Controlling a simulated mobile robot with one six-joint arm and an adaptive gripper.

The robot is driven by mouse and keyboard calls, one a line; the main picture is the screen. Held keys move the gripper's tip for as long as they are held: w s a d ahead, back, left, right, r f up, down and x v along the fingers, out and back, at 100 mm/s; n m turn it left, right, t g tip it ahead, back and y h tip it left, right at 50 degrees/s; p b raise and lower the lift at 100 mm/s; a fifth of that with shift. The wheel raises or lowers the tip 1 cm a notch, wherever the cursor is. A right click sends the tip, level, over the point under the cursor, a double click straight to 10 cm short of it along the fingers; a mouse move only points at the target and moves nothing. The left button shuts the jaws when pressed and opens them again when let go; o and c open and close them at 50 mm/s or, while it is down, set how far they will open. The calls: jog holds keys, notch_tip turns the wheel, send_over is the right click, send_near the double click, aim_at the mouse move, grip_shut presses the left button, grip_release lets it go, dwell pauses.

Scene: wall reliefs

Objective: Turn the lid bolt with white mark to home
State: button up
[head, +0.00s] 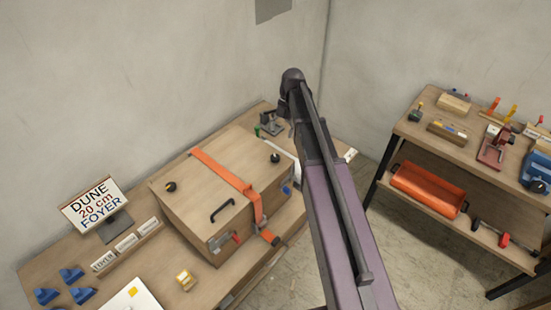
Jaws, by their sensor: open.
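A wooden box (222,185) with a closed lid stands on the left bench. Its lid bears two black round bolts: one at the left (170,187) with a small orange or yellow mark, and one at the far right (275,158). The far right bolt looks black, and its mark is too small to read, so I cannot tell which bolt has the white mark. My arm rises in front of the right side of the scene, its dark far end beyond the box. I cannot make out gripper fingers.
An orange strap (222,170) crosses the lid, and a black handle (222,210) stands on it. A sign (95,205), blue blocks (72,275) and a dark fixture (270,125) are on the bench. A tool shelf (412,127) with an orange bin (428,190) stands right.

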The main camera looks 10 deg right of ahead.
aim_at(276, 157)
jog(key=shift+b+x, duration=4.2)
jog(key=shift+x, duration=0.65)
jog(key=c, duration=1.2)
